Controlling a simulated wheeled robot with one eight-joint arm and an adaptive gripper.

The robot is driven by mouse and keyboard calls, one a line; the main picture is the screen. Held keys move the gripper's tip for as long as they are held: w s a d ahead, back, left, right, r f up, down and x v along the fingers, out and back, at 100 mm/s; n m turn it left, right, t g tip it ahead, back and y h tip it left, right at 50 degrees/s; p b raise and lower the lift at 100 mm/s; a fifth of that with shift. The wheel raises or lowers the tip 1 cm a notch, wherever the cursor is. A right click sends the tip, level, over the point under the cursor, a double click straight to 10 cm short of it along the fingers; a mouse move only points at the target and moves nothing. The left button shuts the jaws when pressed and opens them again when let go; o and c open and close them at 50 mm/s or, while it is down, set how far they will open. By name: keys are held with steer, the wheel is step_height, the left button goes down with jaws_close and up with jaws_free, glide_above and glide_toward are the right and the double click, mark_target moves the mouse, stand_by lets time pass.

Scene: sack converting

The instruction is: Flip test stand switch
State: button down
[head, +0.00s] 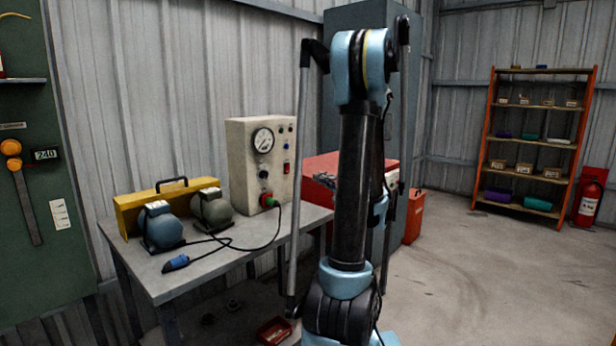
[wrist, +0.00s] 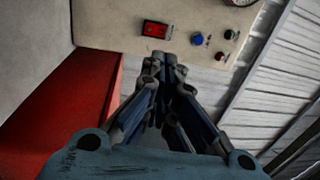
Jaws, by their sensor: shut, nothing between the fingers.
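The test stand (head: 241,165) is a beige box with a round gauge (head: 262,141), standing at the back of a grey table. Its red rocker switch (head: 286,168) sits low on the right of its front panel. In the wrist view the red switch (wrist: 156,29) shows in a dark frame near the top, on the beige panel (wrist: 110,20). My gripper (wrist: 170,58) is shut and empty, its fingertips just below the switch in the picture. I cannot tell whether they touch the panel.
A blue button (wrist: 197,38) and a green one (wrist: 225,57) sit beside the switch. A red cabinet (head: 320,165) stands right of the table (head: 200,265). Two motors, a yellow case (head: 130,212) and a cable with a blue plug (head: 176,263) lie on the table.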

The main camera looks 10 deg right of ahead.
mark_target(289, 165)
steer(key=x, duration=1.3)
steer(key=shift+w+a, duration=0.1)
steer(key=shift+w, duration=0.05)
